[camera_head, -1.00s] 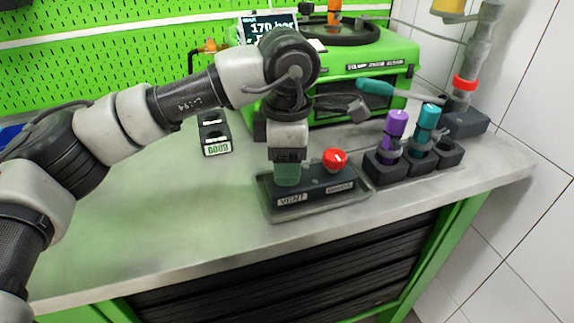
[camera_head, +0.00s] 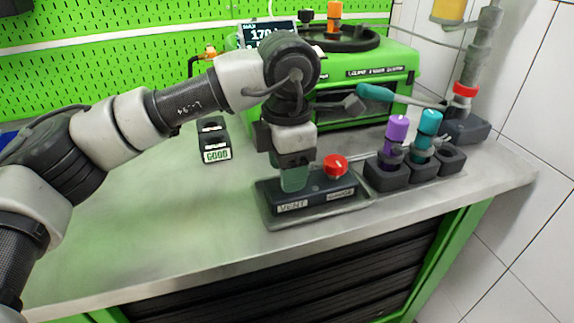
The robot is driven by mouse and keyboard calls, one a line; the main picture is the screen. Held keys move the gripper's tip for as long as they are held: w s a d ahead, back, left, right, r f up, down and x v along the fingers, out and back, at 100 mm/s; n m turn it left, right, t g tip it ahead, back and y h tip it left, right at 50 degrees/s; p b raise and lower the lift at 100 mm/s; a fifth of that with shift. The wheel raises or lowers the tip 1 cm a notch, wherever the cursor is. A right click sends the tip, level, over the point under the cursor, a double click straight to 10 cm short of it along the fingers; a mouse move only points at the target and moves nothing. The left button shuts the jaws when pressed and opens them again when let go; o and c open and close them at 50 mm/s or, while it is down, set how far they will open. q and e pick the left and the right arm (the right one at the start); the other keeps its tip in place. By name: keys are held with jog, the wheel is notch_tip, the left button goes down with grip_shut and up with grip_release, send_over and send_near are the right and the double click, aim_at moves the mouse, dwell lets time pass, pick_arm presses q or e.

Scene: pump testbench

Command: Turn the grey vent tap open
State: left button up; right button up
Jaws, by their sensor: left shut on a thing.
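A dark tap block (camera_head: 320,193) sits in a shallow grey tray on the bench. Its front left label reads VENT (camera_head: 292,206); the right label is too small to read surely. My left gripper (camera_head: 294,183) points down over the VENT side, its greenish fingers shut at the place of the grey vent tap. The tap itself is hidden by the fingers, so I cannot tell its angle. A red knob (camera_head: 335,166) stands on the right side of the block, just right of the gripper. My right gripper is not in view.
A green pump testbench (camera_head: 385,62) with a display (camera_head: 268,31) stands behind. A purple (camera_head: 397,129) and a teal tool (camera_head: 428,124) stand in black holders on the right. A holder labelled GOOD (camera_head: 216,155) is at the left. The bench front left is clear.

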pick_arm(q)
jog(key=o, duration=0.9)
jog(key=shift+o, duration=0.2)
jog(key=shift+r, duration=0.5)
notch_tip(320, 180, up, 10)
jog(key=p, duration=0.1)
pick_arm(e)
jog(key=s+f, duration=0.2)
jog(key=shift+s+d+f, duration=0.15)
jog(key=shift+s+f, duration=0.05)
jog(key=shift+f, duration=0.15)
